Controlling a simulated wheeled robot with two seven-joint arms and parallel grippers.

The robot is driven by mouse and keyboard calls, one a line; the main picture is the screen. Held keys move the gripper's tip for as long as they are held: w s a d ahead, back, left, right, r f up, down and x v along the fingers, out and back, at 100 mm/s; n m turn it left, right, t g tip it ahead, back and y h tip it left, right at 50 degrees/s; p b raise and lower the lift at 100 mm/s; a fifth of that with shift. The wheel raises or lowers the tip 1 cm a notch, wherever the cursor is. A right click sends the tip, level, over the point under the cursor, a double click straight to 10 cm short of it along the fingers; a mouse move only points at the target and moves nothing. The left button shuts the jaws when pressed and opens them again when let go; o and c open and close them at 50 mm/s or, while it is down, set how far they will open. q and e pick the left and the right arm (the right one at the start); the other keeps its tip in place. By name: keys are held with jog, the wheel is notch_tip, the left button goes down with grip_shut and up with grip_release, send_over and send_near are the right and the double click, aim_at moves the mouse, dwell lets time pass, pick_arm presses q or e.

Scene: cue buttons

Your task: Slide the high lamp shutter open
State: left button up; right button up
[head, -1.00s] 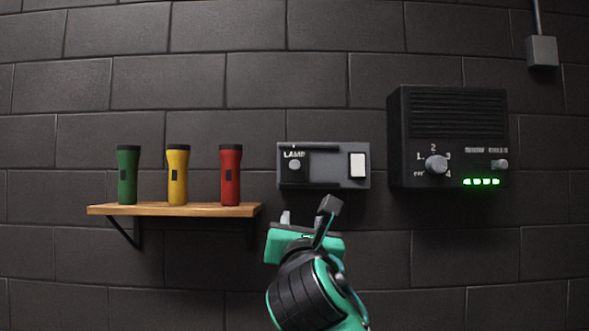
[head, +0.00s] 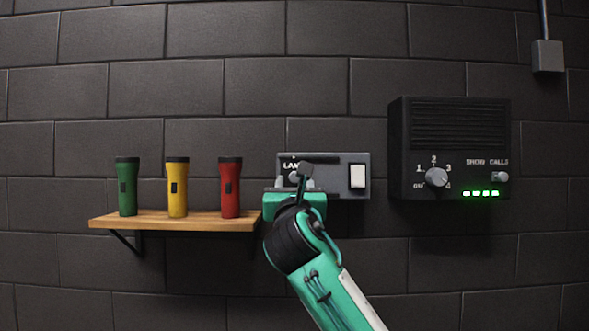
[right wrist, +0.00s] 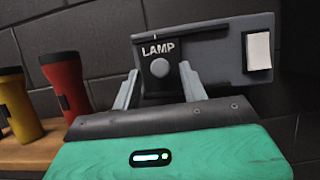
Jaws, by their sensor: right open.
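The lamp unit (head: 330,165) is a grey box on the wall. Its dark shutter plate, marked LAMP (right wrist: 150,50), covers the left part and carries a small round knob (right wrist: 160,67). A white rocker switch (head: 358,176) shows uncovered at the right end. My right gripper (head: 293,178) is open in front of the plate. In the right wrist view its two fingers stand left and right of the knob, apart from each other; contact cannot be told. In the head view the gripper hides part of the plate and knob. My left gripper is not in view.
A wooden shelf (head: 175,222) at the left holds a green torch (head: 128,187), a yellow torch (head: 177,188) and a red torch (head: 229,188). A black speaker box (head: 450,130) with a dial (head: 437,177) and green lights hangs at the right. Wall below the lamp unit is bare.

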jog(key=shift+p+x, duration=0.3)
jog(key=shift+x, duration=0.6)
grip_shut()
jog(key=shift+d, duration=3.2)
jog(key=shift+a, duration=0.15)
jog(key=shift+c, duration=1.5)
grip_release()
jog(key=o, duration=0.3)
jog(key=shift+d, duration=0.3)
